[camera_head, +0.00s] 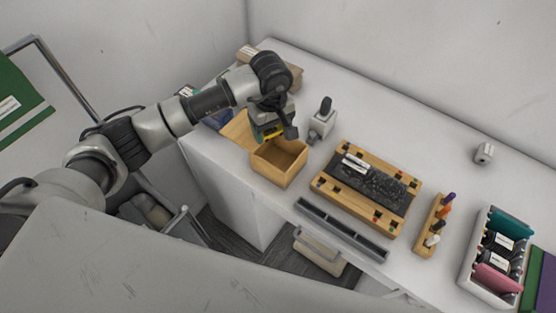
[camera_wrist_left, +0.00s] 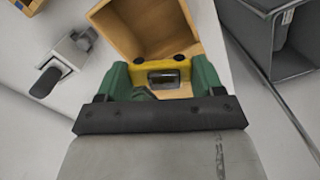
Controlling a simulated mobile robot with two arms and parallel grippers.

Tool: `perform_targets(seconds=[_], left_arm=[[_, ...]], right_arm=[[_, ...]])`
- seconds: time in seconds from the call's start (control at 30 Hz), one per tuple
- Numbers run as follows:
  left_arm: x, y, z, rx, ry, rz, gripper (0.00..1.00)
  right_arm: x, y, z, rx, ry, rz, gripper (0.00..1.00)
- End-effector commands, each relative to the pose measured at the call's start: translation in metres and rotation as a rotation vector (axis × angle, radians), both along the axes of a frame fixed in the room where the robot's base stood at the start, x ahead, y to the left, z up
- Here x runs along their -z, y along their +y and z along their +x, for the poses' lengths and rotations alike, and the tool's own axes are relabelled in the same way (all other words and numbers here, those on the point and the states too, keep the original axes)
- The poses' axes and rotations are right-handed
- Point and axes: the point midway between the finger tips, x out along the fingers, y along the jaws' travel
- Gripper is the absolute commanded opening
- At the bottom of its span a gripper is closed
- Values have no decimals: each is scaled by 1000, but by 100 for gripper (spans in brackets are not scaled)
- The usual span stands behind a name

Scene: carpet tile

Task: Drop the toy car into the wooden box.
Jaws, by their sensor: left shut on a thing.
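The toy car is yellow with a dark window; in the left wrist view the toy car (camera_wrist_left: 162,78) sits between the green fingers of my left gripper (camera_wrist_left: 162,85). In the head view the left gripper (camera_head: 268,133) is shut on the toy car (camera_head: 271,134), above the back left rim of the wooden box. The wooden box (camera_head: 279,177) is open at the top and stands at the table's front left edge. Its open inside also shows behind the car in the left wrist view (camera_wrist_left: 145,25). My right gripper is not in view.
A grey device with a black knob (camera_head: 321,121) stands just right of the box. A wooden board with a dark panel (camera_head: 372,182), a grey tray (camera_head: 340,229), a marker holder (camera_head: 432,228) and a white organizer (camera_head: 478,268) lie further right. The back right tabletop is mostly clear.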

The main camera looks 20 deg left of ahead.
Motion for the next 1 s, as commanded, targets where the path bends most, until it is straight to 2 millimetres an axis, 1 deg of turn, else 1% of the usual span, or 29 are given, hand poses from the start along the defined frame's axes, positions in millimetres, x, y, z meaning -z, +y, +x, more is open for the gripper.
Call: perform_targets(seconds=[0.1, 0.37, 0.4, 0.47, 0.5, 0.57, 0.87, 1.0], left_arm=[[4, 0, 0, 0, 0, 0, 45], [5, 0, 0, 1, 0, 0, 45], [5, 0, 0, 1, 0, 0, 73], [5, 0, 0, 1, 0, 0, 83], [5, 0, 0, 1, 0, 0, 89], [5, 0, 0, 1, 0, 0, 97], [3, 0, 0, 1, -1, 0, 97], [-10, 0, 1, 2, -5, -1, 97]], right_arm=[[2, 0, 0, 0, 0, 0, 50], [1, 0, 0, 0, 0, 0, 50], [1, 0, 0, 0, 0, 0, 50], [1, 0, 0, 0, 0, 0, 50], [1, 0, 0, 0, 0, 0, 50], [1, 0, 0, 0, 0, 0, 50], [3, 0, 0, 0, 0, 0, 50], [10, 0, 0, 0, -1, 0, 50]])
